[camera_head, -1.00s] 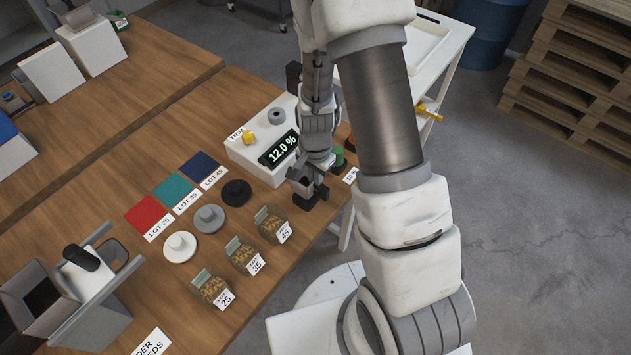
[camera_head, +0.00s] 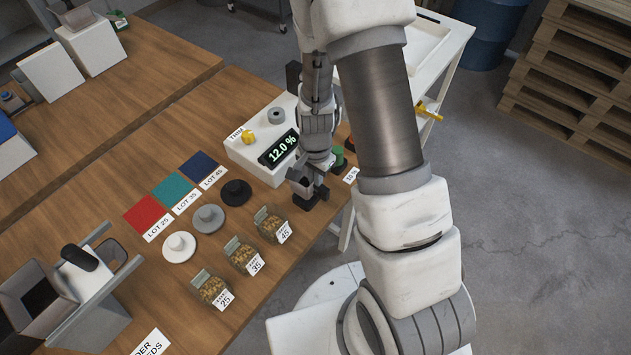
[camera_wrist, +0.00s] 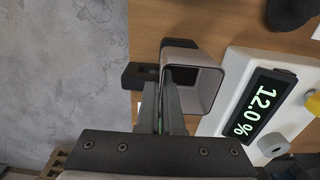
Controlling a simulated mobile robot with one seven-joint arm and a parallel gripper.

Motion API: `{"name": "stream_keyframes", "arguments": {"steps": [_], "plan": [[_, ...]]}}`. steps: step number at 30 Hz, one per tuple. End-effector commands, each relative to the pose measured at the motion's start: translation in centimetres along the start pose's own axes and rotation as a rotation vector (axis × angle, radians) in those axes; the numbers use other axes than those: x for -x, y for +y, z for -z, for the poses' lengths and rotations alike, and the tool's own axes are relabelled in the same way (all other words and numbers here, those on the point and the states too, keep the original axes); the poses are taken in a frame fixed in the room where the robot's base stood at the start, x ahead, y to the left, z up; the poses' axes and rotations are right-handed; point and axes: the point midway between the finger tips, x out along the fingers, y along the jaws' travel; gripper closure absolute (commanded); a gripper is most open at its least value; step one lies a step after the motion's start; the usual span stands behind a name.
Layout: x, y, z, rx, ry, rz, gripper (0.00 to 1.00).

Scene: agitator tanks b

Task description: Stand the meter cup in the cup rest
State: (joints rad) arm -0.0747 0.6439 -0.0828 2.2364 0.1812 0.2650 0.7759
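The meter cup (camera_wrist: 209,92) is a grey, square-mouthed cup, seen from above in the wrist view with a dark inside. My gripper (camera_wrist: 168,75) has its two dark fingers close together at the cup's left wall, which appears pinched between them. In the head view the cup (camera_head: 299,184) is a small grey shape under my gripper (camera_head: 308,179), partly hidden. A black block, apparently the cup rest (camera_wrist: 139,77), shows left of the cup in the wrist view, partly covered by it. In the head view the rest (camera_head: 314,200) is near the table edge. I cannot tell whether cup and rest touch.
The white meter (camera_head: 240,151) reading 12.0 % stands close beside the cup, with a yellow knob (camera_head: 248,138). Several labelled seed jars (camera_head: 243,256), round lids (camera_head: 207,219) and coloured lot mats (camera_head: 174,189) lie to the left. A green-topped item (camera_head: 338,156) stands behind my gripper.

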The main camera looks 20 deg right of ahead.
Motion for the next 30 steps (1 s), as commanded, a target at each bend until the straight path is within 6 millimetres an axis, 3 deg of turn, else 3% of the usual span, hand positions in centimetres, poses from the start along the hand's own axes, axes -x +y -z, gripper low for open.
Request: {"name": "stream_keyframes", "arguments": {"steps": [29,30], "plan": [[-3.1,0.0,0.0,-0.001,0.0,0.0,1.0],[-3.0,0.0,0.0,-0.001,0.0,0.001,0.93]]}}
